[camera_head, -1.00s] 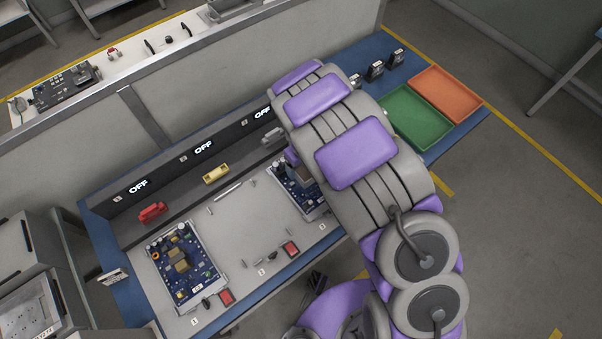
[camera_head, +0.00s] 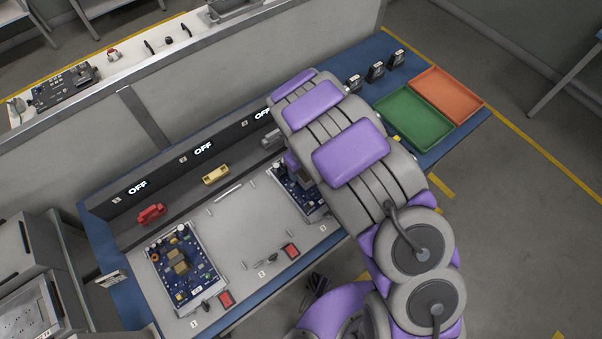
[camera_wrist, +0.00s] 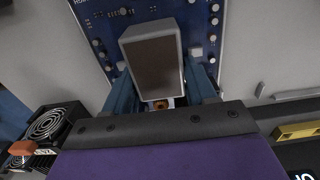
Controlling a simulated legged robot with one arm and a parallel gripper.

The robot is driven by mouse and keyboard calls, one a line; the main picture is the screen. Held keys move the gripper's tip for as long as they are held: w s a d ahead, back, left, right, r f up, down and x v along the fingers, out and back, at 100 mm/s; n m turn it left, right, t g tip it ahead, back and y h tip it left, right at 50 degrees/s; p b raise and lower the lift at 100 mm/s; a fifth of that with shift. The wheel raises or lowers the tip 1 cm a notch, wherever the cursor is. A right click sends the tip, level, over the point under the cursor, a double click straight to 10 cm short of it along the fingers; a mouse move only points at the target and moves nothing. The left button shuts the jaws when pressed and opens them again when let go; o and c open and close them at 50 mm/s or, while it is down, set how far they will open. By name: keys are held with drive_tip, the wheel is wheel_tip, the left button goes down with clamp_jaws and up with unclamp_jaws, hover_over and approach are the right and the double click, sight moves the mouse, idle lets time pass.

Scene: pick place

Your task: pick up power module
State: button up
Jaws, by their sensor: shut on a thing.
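The power module (camera_wrist: 152,58) is a grey box with a brown top face, seen large in the wrist view over a blue circuit board (camera_wrist: 92,22). My gripper (camera_wrist: 161,84) is shut on it, with one blue finger on each side. I cannot tell whether the module touches the board or is raised off it. In the head view my arm covers most of the gripper, and the board (camera_head: 290,192) shows only in part at the arm's left edge.
A second circuit board (camera_head: 182,266) lies at the left of the bench. Red (camera_head: 152,213) and yellow (camera_head: 216,174) connectors sit along the back. Green (camera_head: 412,114) and orange (camera_head: 449,93) trays stand at the right end. A black fan unit (camera_wrist: 48,124) shows in the wrist view.

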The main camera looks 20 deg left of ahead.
clamp_jaws()
drive_tip(key=shift+a+r, duration=0.1)
drive_tip(key=shift+a+r, duration=0.1)
drive_tip(key=shift+r, duration=0.15)
wheel_tip(320, 180, up, 3)
drive_tip(key=shift+r+p, duration=0.1)
drive_tip(key=shift+p, duration=0.45)
drive_tip(key=s+d, duration=0.3)
drive_tip(key=s, duration=0.1)
drive_tip(key=s+d+p, duration=0.1)
drive_tip(key=s+d, duration=0.2)
drive_tip(key=s, duration=0.1)
drive_tip(key=s+d+r, duration=0.1)
drive_tip(key=s+d, duration=0.3)
drive_tip(key=shift+s+r, duration=0.1)
drive_tip(key=shift+s, duration=0.05)
drive_tip(key=shift+s+r+p, duration=0.1)
drive_tip(key=shift+r+p, duration=0.95)
drive_tip(key=shift+r, duration=0.9)
